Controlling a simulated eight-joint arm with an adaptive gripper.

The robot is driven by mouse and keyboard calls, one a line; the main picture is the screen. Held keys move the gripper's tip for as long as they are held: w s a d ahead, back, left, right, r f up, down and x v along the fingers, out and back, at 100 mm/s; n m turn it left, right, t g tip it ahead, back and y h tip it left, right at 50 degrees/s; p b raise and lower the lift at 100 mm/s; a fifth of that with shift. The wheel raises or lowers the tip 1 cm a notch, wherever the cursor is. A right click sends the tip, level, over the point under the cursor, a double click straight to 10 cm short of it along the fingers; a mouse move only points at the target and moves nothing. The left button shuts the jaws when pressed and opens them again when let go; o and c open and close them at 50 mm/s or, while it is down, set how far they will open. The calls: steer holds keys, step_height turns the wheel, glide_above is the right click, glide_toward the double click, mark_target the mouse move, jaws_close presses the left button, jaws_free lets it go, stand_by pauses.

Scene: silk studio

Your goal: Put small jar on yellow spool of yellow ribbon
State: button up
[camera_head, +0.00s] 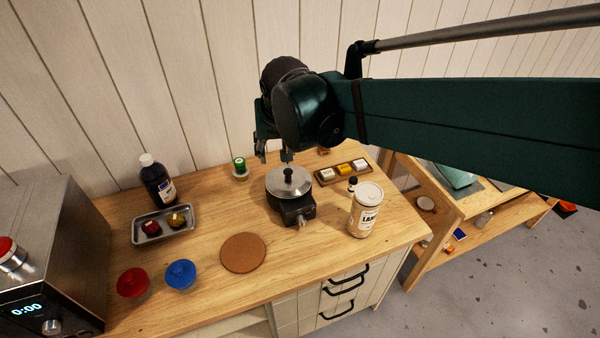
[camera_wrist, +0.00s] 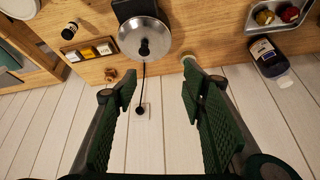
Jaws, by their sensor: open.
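My gripper (camera_head: 273,154) is open and empty, above the back of the wooden bench; its green padded fingers show in the wrist view (camera_wrist: 159,92). A small dark bottle (camera_head: 352,185), possibly the small jar, stands between the wooden tray and a large canister; it also shows in the wrist view (camera_wrist: 69,31). A yellow piece (camera_head: 344,170) sits mid-row in the wooden tray. Another yellow item (camera_head: 177,220) lies in the metal tray beside a red one (camera_head: 151,227). I cannot tell which yellow item is the ribbon spool.
The silver-lidded pot (camera_head: 288,182) stands below my gripper, with the tall canister (camera_head: 367,209) at right. The metal tray (camera_head: 148,239) and dark bottle (camera_head: 157,180) are left. Bench space is bare around the cork mat (camera_head: 243,253).

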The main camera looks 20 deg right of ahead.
steer(key=s+d+f+n+t, duration=0.1)
steer(key=s+d+f+n, duration=0.1)
steer(key=s, duration=1.4)
steer(key=shift+s+d+n+t+y, duration=0.3)
steer(key=shift+d, duration=0.2)
